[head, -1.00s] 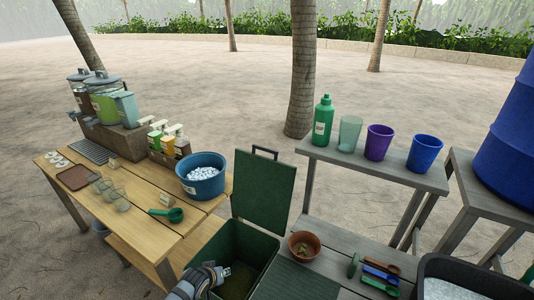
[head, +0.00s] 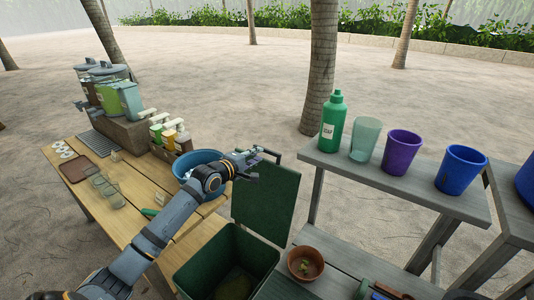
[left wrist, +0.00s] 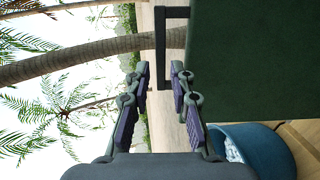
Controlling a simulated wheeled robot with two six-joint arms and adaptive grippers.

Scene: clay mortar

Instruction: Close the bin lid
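A dark bar handle (left wrist: 160,45) sticks out from the lid's edge. My left gripper (head: 252,164) is raised beside the lid's top, near the handle. My right gripper is not in view.
A blue tub (head: 192,160) of white pieces sits on the wooden table (head: 130,205), partly behind my left arm. A clay pot (head: 305,263) stands on the grey bench right of the bin. Bottle and cups line a raised shelf (head: 400,190).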

